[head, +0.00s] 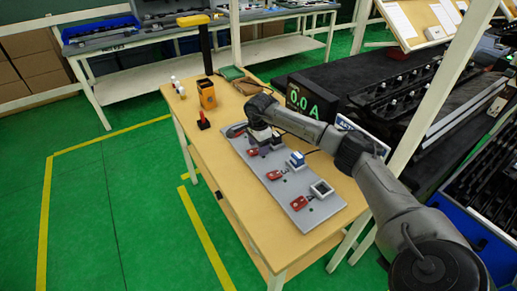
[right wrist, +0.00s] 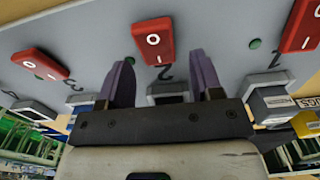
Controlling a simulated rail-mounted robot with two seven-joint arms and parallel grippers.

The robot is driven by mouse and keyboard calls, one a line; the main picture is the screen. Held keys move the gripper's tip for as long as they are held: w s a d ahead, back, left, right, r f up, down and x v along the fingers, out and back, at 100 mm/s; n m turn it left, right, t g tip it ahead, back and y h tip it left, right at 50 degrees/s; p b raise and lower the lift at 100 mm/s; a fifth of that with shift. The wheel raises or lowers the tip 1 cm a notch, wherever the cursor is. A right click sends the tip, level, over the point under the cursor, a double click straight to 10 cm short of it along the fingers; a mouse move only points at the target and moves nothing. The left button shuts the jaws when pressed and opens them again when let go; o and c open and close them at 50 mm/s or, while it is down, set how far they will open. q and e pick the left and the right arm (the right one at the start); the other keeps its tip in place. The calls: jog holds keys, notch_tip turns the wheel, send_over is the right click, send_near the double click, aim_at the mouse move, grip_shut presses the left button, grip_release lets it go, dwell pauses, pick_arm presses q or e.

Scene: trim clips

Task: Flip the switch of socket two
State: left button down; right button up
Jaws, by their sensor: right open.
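The red switch of socket two (right wrist: 153,40), with O and I marks, is on the grey panel (head: 312,216). In the right wrist view it stands beyond and between my fingertips, above the printed 2. Socket two (right wrist: 166,90) is partly hidden behind my gripper. My right gripper (head: 266,143) is open and empty, low over the far part of the panel; it also shows in the right wrist view (right wrist: 160,62). I cannot tell whether a fingertip touches the panel. My left gripper is not in view.
Other red switches (right wrist: 38,63) (right wrist: 301,25) flank switch two, each with a socket. A display (head: 307,102) reads 0.0 A. An orange cup (head: 207,94) stands at the table's far left. The table's front left is bare.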

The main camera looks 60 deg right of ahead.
jog(key=shift+f, duration=0.55)
